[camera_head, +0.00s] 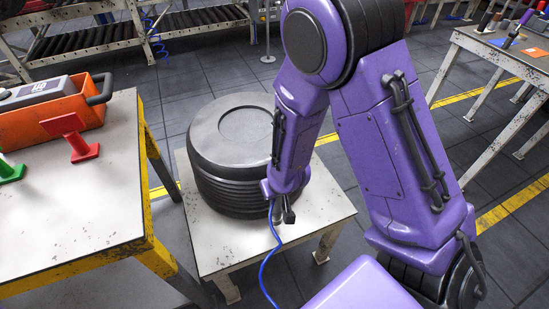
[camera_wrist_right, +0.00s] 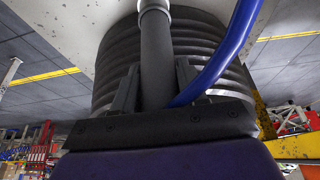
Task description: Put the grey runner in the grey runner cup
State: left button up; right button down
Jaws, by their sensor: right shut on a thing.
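My right gripper (camera_head: 287,214) hangs in front of the stack of dark rings, at the lower end of the purple arm. In the right wrist view its two dark fingers (camera_wrist_right: 155,92) are closed around a dark grey rod, which I take to be the grey runner (camera_wrist_right: 156,52). The rod stretches away from the fingers toward the top of that view. A blue hose (camera_wrist_right: 222,62) passes beside it and also hangs below the gripper in the head view (camera_head: 266,265). I cannot make out a grey runner cup in either view. My left gripper is not in view.
The ring stack (camera_head: 228,150) stands on a low white table (camera_head: 225,250). A yellow-edged table (camera_head: 60,225) at left bears an orange toolbox (camera_head: 50,112), a red stand (camera_head: 80,145) and a green stand (camera_head: 10,172).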

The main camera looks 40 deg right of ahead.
jog(key=d+x, duration=0.1)
jog(key=x, duration=0.6)
jog(key=shift+s, duration=0.1)
jog(key=c, duration=0.6)
grip_release()
jog(key=shift+f, duration=0.1)
